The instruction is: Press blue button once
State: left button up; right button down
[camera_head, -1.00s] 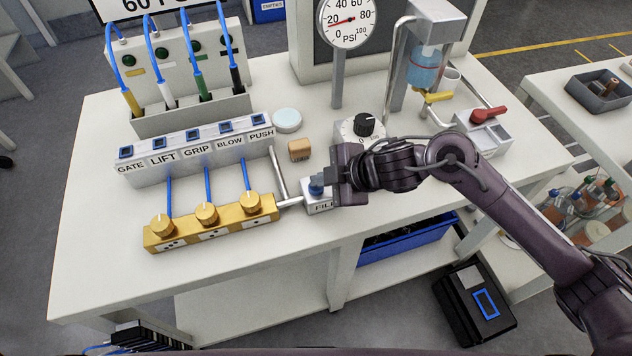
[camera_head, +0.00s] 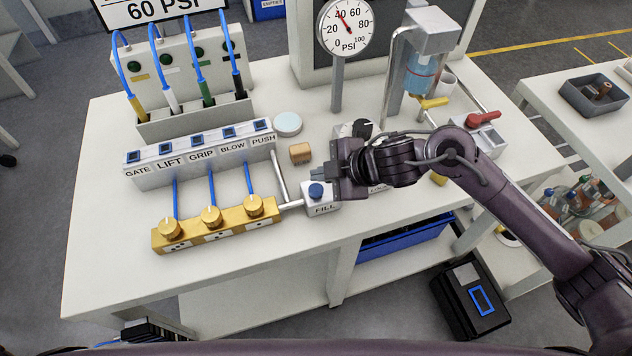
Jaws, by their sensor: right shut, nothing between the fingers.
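The blue button (camera_head: 316,190) is a round knob on top of a small white box labelled FILL (camera_head: 321,206), at the front middle of the bench. My right gripper (camera_head: 319,173) comes in from the right. Its fingers are shut and empty. In the picture they lie just above the blue button, with a small gap showing between them and the button. My left gripper is out of view. The pressure gauge (camera_head: 346,27) stands behind and its needle points near 40.
Left of the button are a gold valve block (camera_head: 217,227) and a white panel labelled GATE, LIFT, GRIP, BLOW, PUSH (camera_head: 200,156). A small brown block (camera_head: 300,153) lies behind the button. A black-knob dial (camera_head: 361,128) is partly hidden behind my arm.

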aim_at(321, 190)
notch_tip(321, 190, up, 3)
jog(key=p, duration=0.2)
jog(key=shift+r+p, duration=0.2)
jog(key=shift+p, duration=0.1)
jog(key=shift+f, duration=0.1)
dwell(0.4)
